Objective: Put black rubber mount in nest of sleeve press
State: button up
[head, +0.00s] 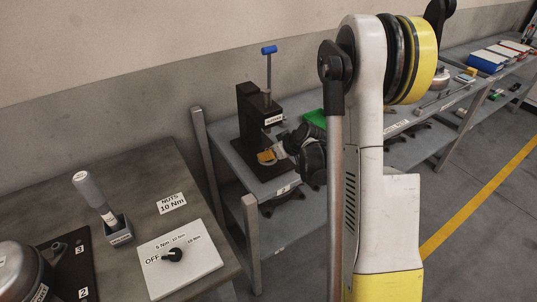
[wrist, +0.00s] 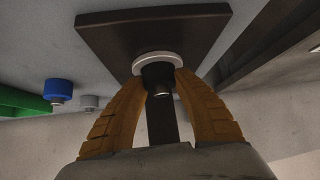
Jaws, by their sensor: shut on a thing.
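The sleeve press (head: 250,115) stands on the grey bench in the head view, with a black body, a labelled front and a blue-topped handle. My gripper (head: 267,156) is low at the front of the press; its orange fingers show there. In the wrist view, which looks upside down, my gripper (wrist: 160,85) is shut on the black rubber mount (wrist: 157,73), which has a metal stud. The mount is against or just over the pale ring of the nest (wrist: 158,61) on the dark base plate (wrist: 155,22). Whether it is seated I cannot tell.
A green bin (head: 315,119) stands behind my arm on the bench; the wrist view shows a blue piece (wrist: 58,90) and a grey piece (wrist: 90,102) nearby. At the left, a dark table holds a dial board (head: 180,258) and a grey-handled tool (head: 95,198).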

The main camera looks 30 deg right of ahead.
jog(key=shift+f, duration=0.2)
jog(key=o, duration=1.1)
jog(key=shift+r, duration=0.3)
jog(key=p+v, duration=0.4)
jog(key=v, duration=0.8)
jog(key=s+a+r+g, duration=0.1)
jog(key=s+a+r, duration=0.4)
jog(key=a+r, duration=0.5)
jog(key=s+a, duration=0.3)
jog(key=s, duration=0.1)
jog(key=s+a+r+m+h, duration=0.1)
jog(key=s+a, duration=0.2)
jog(key=s, duration=0.2)
jog(key=s+a+r+m, duration=0.1)
jog(key=s+a, duration=0.3)
jog(key=shift+s+r+g+h, duration=0.25)
jog(key=shift+s+g+h, duration=0.05)
jog(key=shift+h, duration=0.1)
